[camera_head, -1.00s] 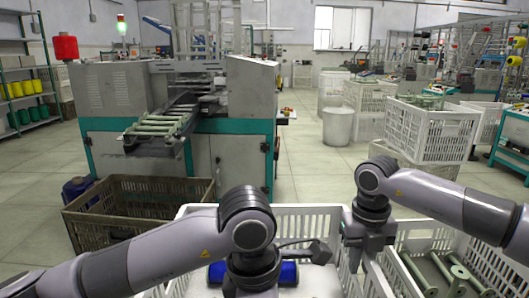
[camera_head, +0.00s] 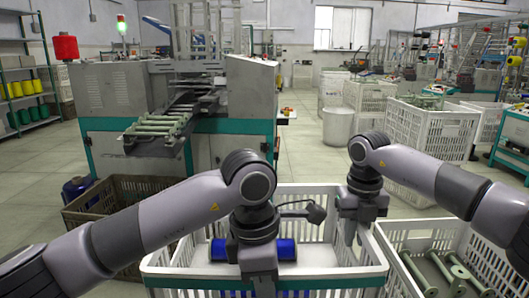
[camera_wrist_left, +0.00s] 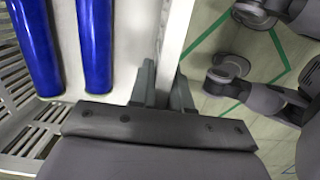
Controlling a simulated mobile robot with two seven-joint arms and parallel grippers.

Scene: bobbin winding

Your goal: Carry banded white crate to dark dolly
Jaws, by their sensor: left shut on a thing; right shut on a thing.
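A white slatted crate (camera_head: 165,262) is in front of me in the head view, with blue rolls (camera_head: 285,250) lying in it. I cannot make out a dark dolly.
A light crate with green bobbins (camera_head: 480,250) stands close on the right. A brown crate (camera_head: 90,205) is on the floor at the left, before the grey-green machine (camera_head: 225,155). More white crates (camera_head: 430,135) stand back right. Open floor (camera_head: 310,165) lies between.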

